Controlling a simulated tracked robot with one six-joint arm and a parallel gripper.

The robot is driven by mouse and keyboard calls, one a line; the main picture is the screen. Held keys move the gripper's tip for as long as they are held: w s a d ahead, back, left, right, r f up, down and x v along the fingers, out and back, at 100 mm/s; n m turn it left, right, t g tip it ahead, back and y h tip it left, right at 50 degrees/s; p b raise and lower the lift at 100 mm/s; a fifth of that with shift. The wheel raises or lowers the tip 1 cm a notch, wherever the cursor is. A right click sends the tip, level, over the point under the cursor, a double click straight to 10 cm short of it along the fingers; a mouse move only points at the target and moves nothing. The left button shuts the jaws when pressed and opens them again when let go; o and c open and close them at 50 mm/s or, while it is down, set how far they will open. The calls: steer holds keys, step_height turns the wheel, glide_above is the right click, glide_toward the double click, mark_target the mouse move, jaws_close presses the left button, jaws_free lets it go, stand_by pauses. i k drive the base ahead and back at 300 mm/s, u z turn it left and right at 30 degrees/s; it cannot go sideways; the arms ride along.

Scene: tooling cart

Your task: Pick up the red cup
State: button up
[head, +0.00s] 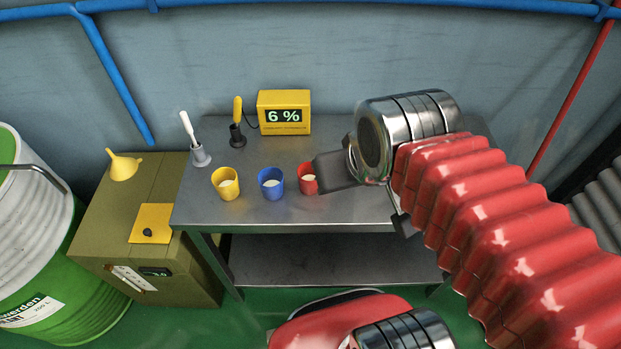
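The red cup (306,184) stands upright on the grey metal cart (350,207), at the right end of a row of three cups. Only one finger shows clearly, so the gap between the fingers is hidden.
A blue cup (271,187) and a yellow cup (225,187) stand left of the red cup. Behind are a yellow display box (284,99) reading 6 %, a yellow-handled tool in a dark holder (238,137), and a white-handled one in a grey holder (200,157).

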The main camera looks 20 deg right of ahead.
mark_target(308, 188)
steer(key=u, duration=0.55)
steer(key=k, duration=1.3)
steer(key=u, duration=0.7)
steer(key=i, duration=1.45)
steer(key=z, duration=0.6)
